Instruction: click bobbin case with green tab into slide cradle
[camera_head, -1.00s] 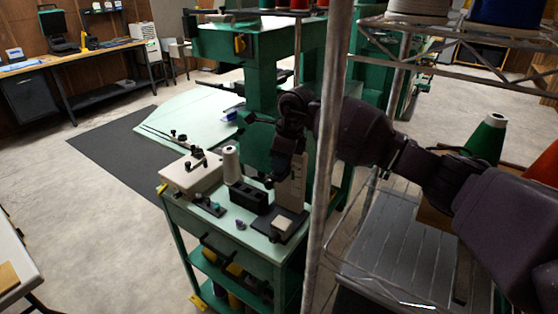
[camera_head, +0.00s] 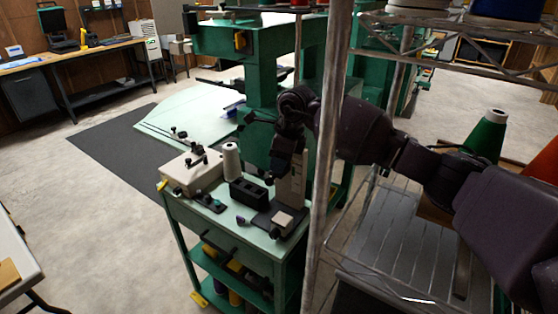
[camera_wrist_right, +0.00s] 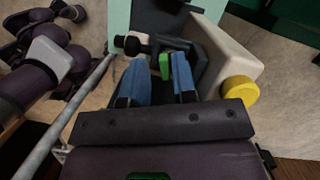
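My right gripper (camera_head: 270,179) points down over the small green table, in front of a beige upright block (camera_head: 291,186) on a black base. In the right wrist view its two blue fingers (camera_wrist_right: 160,65) stand apart. The green tab (camera_wrist_right: 164,66) shows between the fingertips, closer to the right finger. Dark parts lie just beyond it; I cannot tell the bobbin case body from the slide cradle there. A beige housing with a yellow knob (camera_wrist_right: 239,90) is to the right of the fingers. My left gripper is not in view.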

